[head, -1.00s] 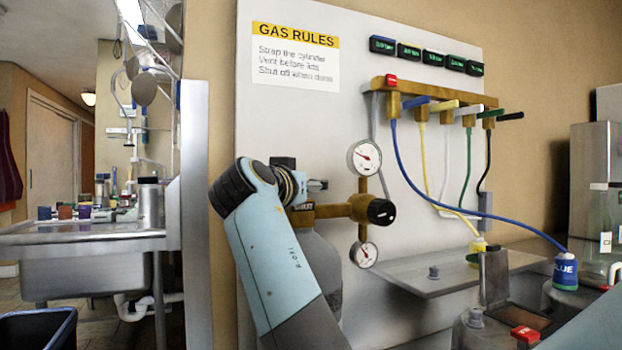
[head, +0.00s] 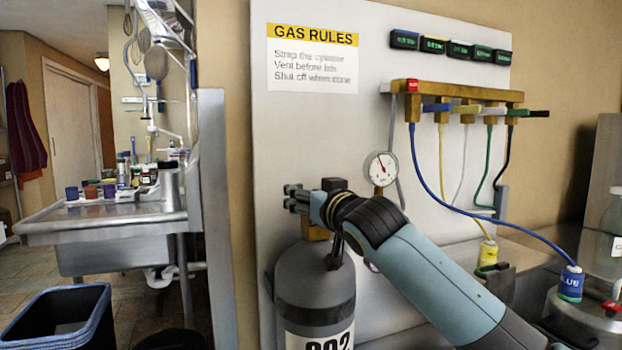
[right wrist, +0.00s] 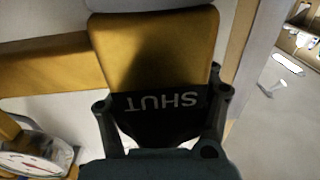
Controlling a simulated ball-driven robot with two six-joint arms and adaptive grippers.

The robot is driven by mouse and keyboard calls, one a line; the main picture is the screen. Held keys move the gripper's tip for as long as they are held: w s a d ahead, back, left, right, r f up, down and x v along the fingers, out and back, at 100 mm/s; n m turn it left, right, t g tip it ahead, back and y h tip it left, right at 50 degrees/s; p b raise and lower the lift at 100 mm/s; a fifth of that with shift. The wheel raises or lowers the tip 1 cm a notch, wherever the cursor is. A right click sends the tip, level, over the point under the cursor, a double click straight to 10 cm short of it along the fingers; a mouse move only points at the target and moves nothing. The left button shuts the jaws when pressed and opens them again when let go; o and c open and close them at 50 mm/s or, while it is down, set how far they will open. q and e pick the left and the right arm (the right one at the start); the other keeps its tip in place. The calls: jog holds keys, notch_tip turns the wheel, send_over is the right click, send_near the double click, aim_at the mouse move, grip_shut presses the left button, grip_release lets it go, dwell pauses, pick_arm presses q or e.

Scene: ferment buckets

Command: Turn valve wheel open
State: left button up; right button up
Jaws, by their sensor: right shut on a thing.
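The black valve wheel (right wrist: 165,115) shows in the right wrist view, with the word SHUT upside down on its face. It sits against a brass valve body (right wrist: 155,50). My right gripper (right wrist: 162,100) has a finger on each side of the wheel and is shut on it. In the head view my right gripper (head: 298,198) is at the top of the grey gas cylinder (head: 315,280), where my wrist hides the wheel and most of the brass. My left gripper is not in view.
A pressure gauge (head: 381,168) stands just right of my wrist; my arm covers the area below it. A brass manifold (head: 465,94) with coloured hoses is on the white panel (head: 300,130). A sink (head: 110,222) and a bin (head: 62,315) are at left.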

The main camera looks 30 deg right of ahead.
jog(key=shift+a+f+n+y+p, duration=0.15)
jog(key=shift+f+n+y+p, duration=0.1)
jog(key=shift+n+y+p, duration=0.45)
jog(key=shift+f, duration=0.1)
jog(key=o, duration=0.9)
jog(key=shift+c, duration=0.2)
jog(key=o, duration=0.5)
jog(key=shift+s+r, duration=0.15)
jog(key=shift+r, duration=0.05)
jog(key=shift+c, duration=0.2)
jog(key=shift+o, duration=0.9)
jog(key=shift+r, duration=0.1)
jog(key=s, duration=1.2)
jog(key=shift+a, duration=0.45)
